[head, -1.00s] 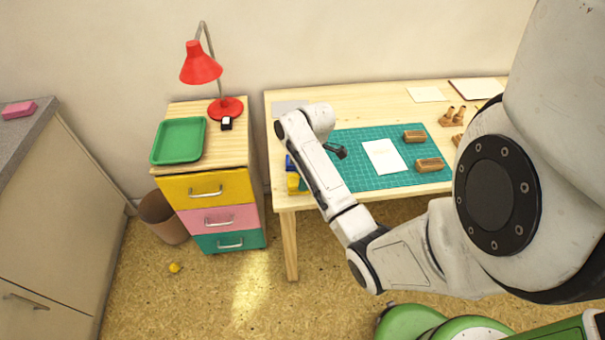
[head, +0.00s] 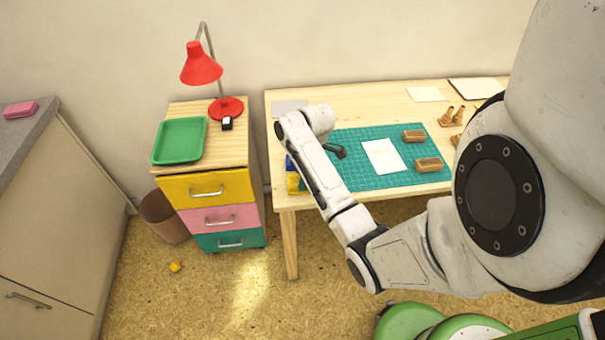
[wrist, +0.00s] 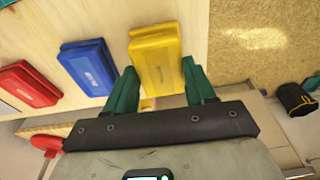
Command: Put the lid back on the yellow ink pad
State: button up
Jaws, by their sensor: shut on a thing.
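My gripper (wrist: 159,72) has its green fingers on both sides of the yellow lid (wrist: 158,58) and is shut on it. The lid's top face, with a small mark, shows in the wrist view. In the head view, yellow (head: 293,183) shows at the table's left edge beside my arm; my gripper is hidden there.
A blue ink pad (wrist: 88,66) and a red ink pad (wrist: 29,84) lie left of the yellow one in the wrist view. A green cutting mat (head: 372,180) holds paper and wooden stamps. The drawer unit (head: 208,190) stands left of the table.

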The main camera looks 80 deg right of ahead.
jog(key=shift+f+p, duration=0.55)
dwell(2.1)
jog(key=o, duration=1.4)
jog(key=shift+r+p, duration=3.55)
jog(key=shift+p, duration=0.2)
grip_shut()
